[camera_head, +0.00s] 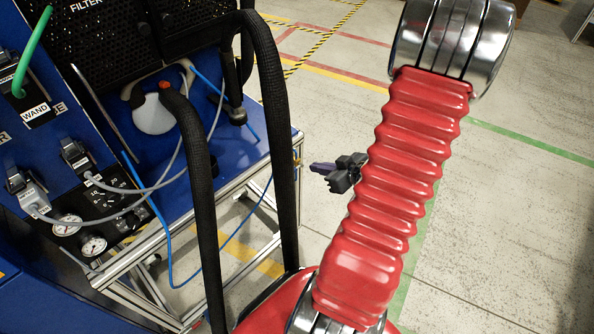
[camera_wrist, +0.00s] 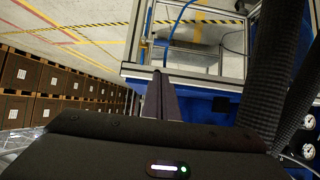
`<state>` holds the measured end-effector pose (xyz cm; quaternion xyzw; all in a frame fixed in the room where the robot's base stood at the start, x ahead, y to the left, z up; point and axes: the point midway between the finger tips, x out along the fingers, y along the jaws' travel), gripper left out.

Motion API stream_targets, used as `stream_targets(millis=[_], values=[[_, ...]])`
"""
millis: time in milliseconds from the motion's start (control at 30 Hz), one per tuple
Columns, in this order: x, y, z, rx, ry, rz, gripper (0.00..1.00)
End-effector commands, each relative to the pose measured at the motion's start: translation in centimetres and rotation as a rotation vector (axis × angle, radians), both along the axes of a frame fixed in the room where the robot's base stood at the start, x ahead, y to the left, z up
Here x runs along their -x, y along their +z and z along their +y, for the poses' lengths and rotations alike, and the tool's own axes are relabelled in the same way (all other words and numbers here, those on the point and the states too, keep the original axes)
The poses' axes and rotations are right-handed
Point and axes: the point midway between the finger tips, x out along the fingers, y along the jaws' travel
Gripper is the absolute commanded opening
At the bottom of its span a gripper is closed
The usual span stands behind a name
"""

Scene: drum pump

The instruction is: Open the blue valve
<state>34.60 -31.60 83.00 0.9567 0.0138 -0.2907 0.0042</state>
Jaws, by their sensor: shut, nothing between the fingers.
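My gripper (camera_head: 318,168) shows in the head view just right of the blue cart (camera_head: 234,160), its fingers pointing left toward the cart's right edge. The fingers look closed together with nothing held. In the wrist view the gripper (camera_wrist: 160,88) reaches up to the cart's metal frame (camera_wrist: 190,76); I cannot tell whether it touches. A small brass-coloured fitting (camera_head: 297,155) sits at the cart's right edge, close to the fingertips and apart from them in the picture.
Thick black hoses (camera_head: 205,200) arch up in front of the cart. A thin blue tube (camera_head: 215,255) loops below its edge. Gauges (camera_head: 92,244) and cable plugs are on the left panel. Stacked brown boxes (camera_wrist: 52,80) stand left in the wrist view. Open floor lies to the right.

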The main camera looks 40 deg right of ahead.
Motion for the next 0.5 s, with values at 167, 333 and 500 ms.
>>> stream_targets(millis=[167, 333, 500], values=[[0.02, 0.0, 0.03, -0.002, 0.001, -0.002, 0.0], [-0.03, -0.02, 0.03, -0.001, 0.002, -0.002, 0.0], [-0.61, -0.4, 0.1, -0.001, 0.004, -0.001, 0.0]])
